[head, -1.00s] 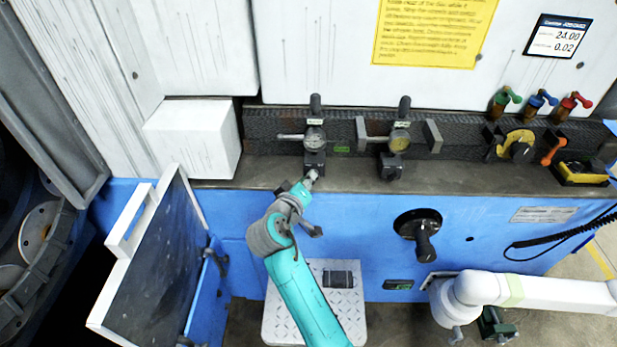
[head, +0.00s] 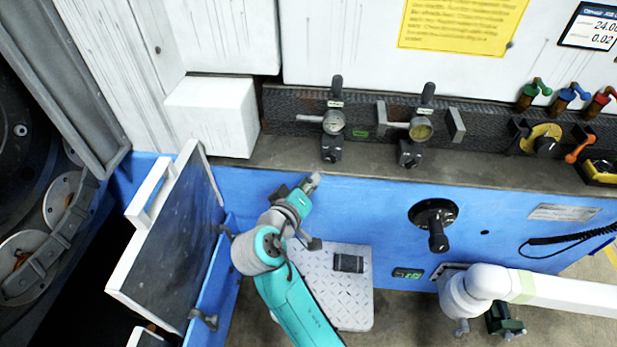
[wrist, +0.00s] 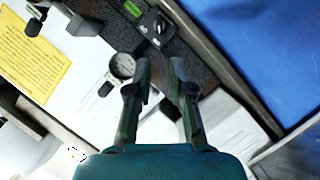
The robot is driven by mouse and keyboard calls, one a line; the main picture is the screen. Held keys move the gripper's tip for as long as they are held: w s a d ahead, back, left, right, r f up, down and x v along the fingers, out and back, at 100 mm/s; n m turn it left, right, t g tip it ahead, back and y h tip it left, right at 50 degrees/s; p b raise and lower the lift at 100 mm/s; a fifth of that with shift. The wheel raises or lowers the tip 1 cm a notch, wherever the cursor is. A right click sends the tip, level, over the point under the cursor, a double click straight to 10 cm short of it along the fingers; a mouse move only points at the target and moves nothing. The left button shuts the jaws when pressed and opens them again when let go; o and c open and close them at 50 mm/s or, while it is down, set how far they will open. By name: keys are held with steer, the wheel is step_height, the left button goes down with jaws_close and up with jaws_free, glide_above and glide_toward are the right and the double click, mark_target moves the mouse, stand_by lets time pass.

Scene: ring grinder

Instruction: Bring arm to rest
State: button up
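My arm (head: 290,300), teal with grey joints, reaches up from the bottom of the head view in front of the blue machine front. My gripper (head: 314,181) is at its end, just below the ledge edge and below the left dial gauge (head: 333,122). It appears apart from the gauge. In the wrist view my gripper (wrist: 162,72) shows two dark fingers with a gap between them and nothing held. A round dial (wrist: 123,66) shows beyond the left finger.
A second gauge (head: 420,130) stands to the right on the ledge (head: 290,154). A black crank handle (head: 437,225) sticks out of the blue front. An open door panel (head: 170,250) stands left of my arm. A white pipe-like arm (head: 550,291) crosses at lower right.

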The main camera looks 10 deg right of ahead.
steer(key=s+d+f+n+t+y, duration=0.1)
steer(key=s+d+f+n+y, duration=0.15)
steer(key=s+f, duration=0.7)
steer(key=s+d+f+n+y, duration=0.1)
steer(key=s+d+f+y, duration=0.3)
steer(key=s+f, duration=0.5)
steer(key=s+d+r+m+y, duration=0.1)
steer(key=s+r+m, duration=0.2)
steer(key=s, duration=1)
steer(key=s+d+r+m+t+y, duration=0.1)
steer(key=s+r+m, duration=0.2)
steer(key=s+r, duration=0.5)
steer(key=s, duration=0.5)
steer(key=shift+s+t, duration=0.2)
steer(key=shift+t, duration=0.1)
